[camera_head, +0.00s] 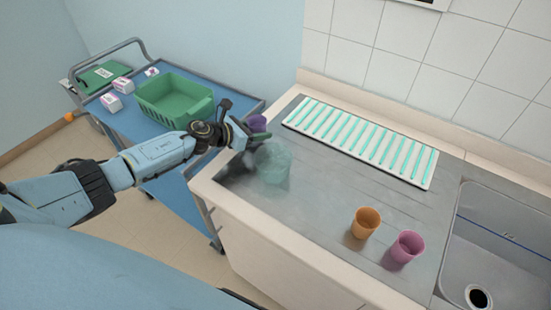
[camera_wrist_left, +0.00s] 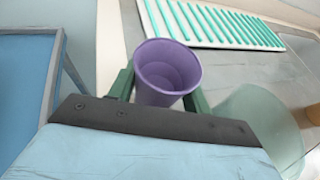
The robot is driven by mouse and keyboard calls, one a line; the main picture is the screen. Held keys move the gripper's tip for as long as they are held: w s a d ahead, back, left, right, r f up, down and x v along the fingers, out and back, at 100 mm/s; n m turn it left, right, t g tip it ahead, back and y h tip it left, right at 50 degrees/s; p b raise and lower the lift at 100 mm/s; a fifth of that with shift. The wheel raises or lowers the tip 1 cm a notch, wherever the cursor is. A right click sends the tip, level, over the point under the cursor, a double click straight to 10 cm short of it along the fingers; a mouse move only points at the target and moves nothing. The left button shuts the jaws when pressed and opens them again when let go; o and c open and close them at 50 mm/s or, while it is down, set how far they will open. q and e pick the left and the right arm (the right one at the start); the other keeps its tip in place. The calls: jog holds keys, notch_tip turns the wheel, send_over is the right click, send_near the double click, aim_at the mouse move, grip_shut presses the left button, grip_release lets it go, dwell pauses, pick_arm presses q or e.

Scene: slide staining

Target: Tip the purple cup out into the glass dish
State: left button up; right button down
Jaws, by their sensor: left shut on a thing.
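My left gripper (camera_head: 254,135) reaches in over the left end of the counter and is shut on the purple cup (camera_head: 257,124). In the left wrist view the purple cup (camera_wrist_left: 168,70) sits between the green fingers, its mouth facing the camera, and its inside looks empty. In the head view the cup is mostly hidden behind the gripper. The glass dish (camera_head: 273,163) is a clear, greenish bowl on the counter, just below and right of the gripper. It also shows at the right in the left wrist view (camera_wrist_left: 262,122). My right gripper is not in view.
An orange cup (camera_head: 365,222) and a pink cup (camera_head: 406,247) stand at the counter's front, beside the sink (camera_head: 500,245). A white rack with green strips (camera_head: 365,142) lies at the back. A blue cart (camera_head: 135,120) with a green basket (camera_head: 173,102) stands left.

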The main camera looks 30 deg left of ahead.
aim_at(259, 121)
pick_arm(q)
jog(key=shift+s, duration=0.1)
jog(key=shift+s+d+r+m+p, duration=0.2)
jog(key=shift+r+m+p, duration=0.1)
jog(key=shift+r+p, duration=0.45)
jog(key=r, duration=0.1)
jog(key=r+p, duration=0.1)
jog(key=m+p, duration=0.1)
jog(key=shift+s+d+r+t+y, duration=0.3)
jog(key=shift+d+r+t+y, duration=0.05)
jog(key=shift+r+t+y, duration=0.05)
jog(key=shift+s+d+r+m+t+p, duration=0.2)
jog(key=shift+d+r+m+t, duration=0.1)
jog(key=shift+r, duration=0.15)
jog(key=shift+s+d+r+m+t+p, duration=0.2)
jog(key=shift+r+m, duration=0.1)
jog(key=shift+r, duration=0.1)
jog(key=shift+s+d+r+m+t+y+b, duration=0.25)
jog(key=shift+s+d+r+m+t+b, duration=0.25)
jog(key=shift+m+b, duration=0.45)
jog(key=shift+s+d+r+m+t+y+b, duration=0.25)
jog(key=shift+s+d+m+t+b, duration=0.3)
jog(key=shift+m+b, duration=0.35)
jog(key=shift+w+a, duration=0.1)
jog(key=shift+w, duration=0.05)
jog(key=shift+r+m+t+b, duration=0.2)
jog(key=shift+m+t+b, duration=0.05)
jog(key=shift+m+b, duration=0.1)
